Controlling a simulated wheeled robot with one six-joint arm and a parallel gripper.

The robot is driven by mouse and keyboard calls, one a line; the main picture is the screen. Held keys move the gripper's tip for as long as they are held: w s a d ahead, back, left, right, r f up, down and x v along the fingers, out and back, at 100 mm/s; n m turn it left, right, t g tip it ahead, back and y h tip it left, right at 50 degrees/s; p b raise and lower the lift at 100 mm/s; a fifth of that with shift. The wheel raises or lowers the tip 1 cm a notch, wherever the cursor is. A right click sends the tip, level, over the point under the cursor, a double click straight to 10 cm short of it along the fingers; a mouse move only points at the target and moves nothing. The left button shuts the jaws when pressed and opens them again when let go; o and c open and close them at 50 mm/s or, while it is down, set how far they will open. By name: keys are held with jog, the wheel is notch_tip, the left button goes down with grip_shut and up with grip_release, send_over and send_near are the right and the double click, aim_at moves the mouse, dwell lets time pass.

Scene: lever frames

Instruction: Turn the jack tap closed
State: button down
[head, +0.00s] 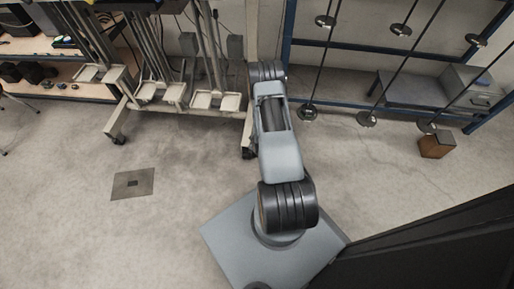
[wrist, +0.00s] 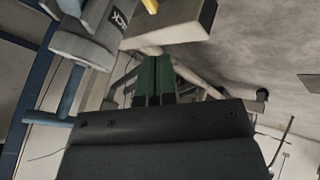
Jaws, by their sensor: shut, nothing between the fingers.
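In the wrist view, a grey-blue fitting with a dark "JACK" label (wrist: 119,19) shows at the top left. Below it is a pale round cylindrical body (wrist: 82,46), and a blue bar (wrist: 66,103) stands out from its lower side. A small piece of yellow (wrist: 150,6) shows at the top edge beside the label; I cannot tell if it is the tap's lever. My gripper (wrist: 155,70) is shut and empty, its green fingers side by side, below and right of the label. In the head view my arm hides the gripper, and I cannot make out the tap.
A pale box-shaped part (wrist: 170,24) lies just beyond my fingertips in the wrist view. In the head view, a wheeled rack with pale trays (head: 215,101) stands behind my arm. A blue frame with rods (head: 345,48) and a brown box (head: 436,146) are at the right. The left floor is mostly clear.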

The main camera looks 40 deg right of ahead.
jog(key=s+f+b+x, duration=0.1)
jog(key=b+x, duration=0.4)
jog(key=x, duration=0.6)
jog(key=shift+s, duration=0.2)
jog(key=shift+a, duration=0.15)
